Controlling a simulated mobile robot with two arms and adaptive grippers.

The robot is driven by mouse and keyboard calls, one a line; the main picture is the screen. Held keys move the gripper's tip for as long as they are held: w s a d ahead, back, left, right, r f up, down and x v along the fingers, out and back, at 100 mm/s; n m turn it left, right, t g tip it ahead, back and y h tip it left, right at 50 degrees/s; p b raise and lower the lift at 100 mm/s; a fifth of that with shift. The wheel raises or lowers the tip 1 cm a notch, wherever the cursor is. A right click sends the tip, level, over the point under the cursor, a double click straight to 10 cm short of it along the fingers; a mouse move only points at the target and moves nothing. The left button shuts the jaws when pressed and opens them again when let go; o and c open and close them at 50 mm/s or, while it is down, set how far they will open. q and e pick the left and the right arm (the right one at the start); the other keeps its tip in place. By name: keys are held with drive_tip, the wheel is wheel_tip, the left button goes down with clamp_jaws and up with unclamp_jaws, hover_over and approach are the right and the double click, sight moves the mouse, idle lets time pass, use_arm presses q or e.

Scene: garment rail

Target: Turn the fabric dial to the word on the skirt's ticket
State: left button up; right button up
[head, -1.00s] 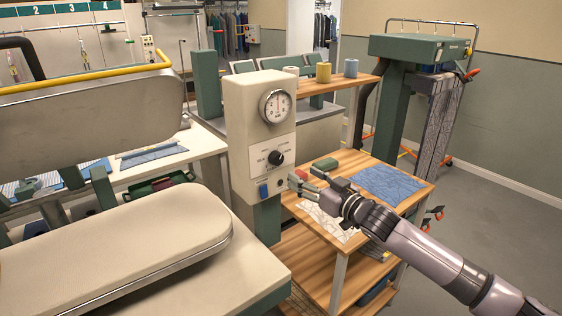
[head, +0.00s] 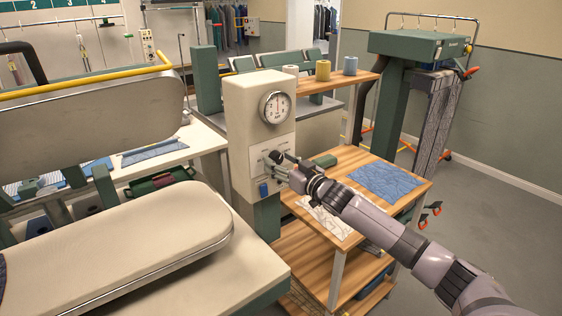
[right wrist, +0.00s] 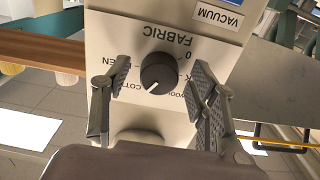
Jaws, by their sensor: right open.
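The fabric dial (right wrist: 158,73) is a round black knob on a pale control panel, seen upside down in the right wrist view. Its white mark points down and left there, by the partly hidden "COTT…" word. The other words are partly covered by my fingers. My right gripper (right wrist: 161,75) is open, with one finger on each side of the dial; I cannot tell if they touch it. In the head view, my right gripper (head: 280,166) is at the panel and partly hides the dial. I make out no skirt or readable ticket. My left gripper is not in view.
A padded press board (head: 120,240) fills the lower left.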

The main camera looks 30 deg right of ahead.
drive_tip(key=c, duration=1.2)
drive_tip(key=shift+o, duration=0.2)
drive_tip(key=shift+n, duration=0.4)
drive_tip(key=n, duration=0.5)
drive_tip(key=shift+r+n, duration=0.1)
drive_tip(key=shift+n, duration=0.2)
drive_tip(key=n, duration=0.5)
drive_tip(key=shift+d, duration=0.1)
drive_tip(key=shift+n, duration=0.4)
